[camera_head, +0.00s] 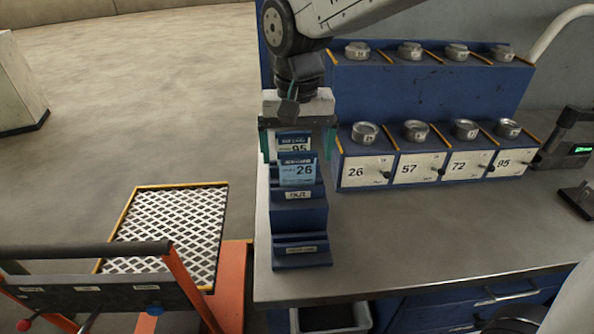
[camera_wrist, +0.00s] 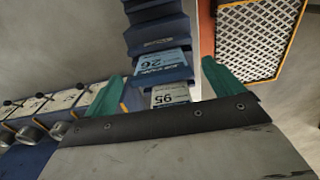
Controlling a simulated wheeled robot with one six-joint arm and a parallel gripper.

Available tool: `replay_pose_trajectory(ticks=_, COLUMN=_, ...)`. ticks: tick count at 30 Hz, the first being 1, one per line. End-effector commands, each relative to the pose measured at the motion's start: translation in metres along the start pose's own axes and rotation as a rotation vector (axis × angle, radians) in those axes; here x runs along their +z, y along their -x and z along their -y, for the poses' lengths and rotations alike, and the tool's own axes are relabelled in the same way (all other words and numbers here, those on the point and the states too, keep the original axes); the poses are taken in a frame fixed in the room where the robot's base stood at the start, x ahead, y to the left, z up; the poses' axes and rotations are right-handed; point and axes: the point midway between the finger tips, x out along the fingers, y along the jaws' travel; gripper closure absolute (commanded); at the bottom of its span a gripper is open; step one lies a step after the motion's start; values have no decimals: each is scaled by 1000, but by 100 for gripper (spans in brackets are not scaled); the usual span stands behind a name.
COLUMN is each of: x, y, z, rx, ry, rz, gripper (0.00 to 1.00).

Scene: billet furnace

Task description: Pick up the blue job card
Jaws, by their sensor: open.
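The light blue job card marked 26 (camera_head: 297,172) stands upright in a blue stepped card rack (camera_head: 300,218) at the left end of the bench. It also shows in the wrist view (camera_wrist: 160,66). A paler card marked 95 (camera_head: 293,142), with a blue header, stands just behind it and is partly hidden; it is nearer my gripper in the wrist view (camera_wrist: 170,96). My gripper (camera_head: 297,150) is open and empty, with teal fingers at left and right of the cards' line. In the wrist view its fingertips (camera_wrist: 163,72) flank the cards. Contact cannot be told.
A blue stand (camera_head: 420,100) with numbered panels and several metal cups stands right of the rack. A scale with a green display (camera_head: 568,140) is farther right. The bench front (camera_head: 400,250) is clear. An orange-framed mesh platform (camera_head: 175,220) lies left of the bench.

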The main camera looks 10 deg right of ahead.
Motion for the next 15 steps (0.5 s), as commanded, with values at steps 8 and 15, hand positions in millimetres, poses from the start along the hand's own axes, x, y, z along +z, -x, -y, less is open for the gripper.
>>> replay_pose_trajectory(ticks=8, x=-1, y=-31, z=0, rx=1, ry=0, rz=1, gripper=7)
replay_pose_trajectory(ticks=15, x=-1, y=-31, z=0, rx=0, ry=0, rz=0, gripper=13)
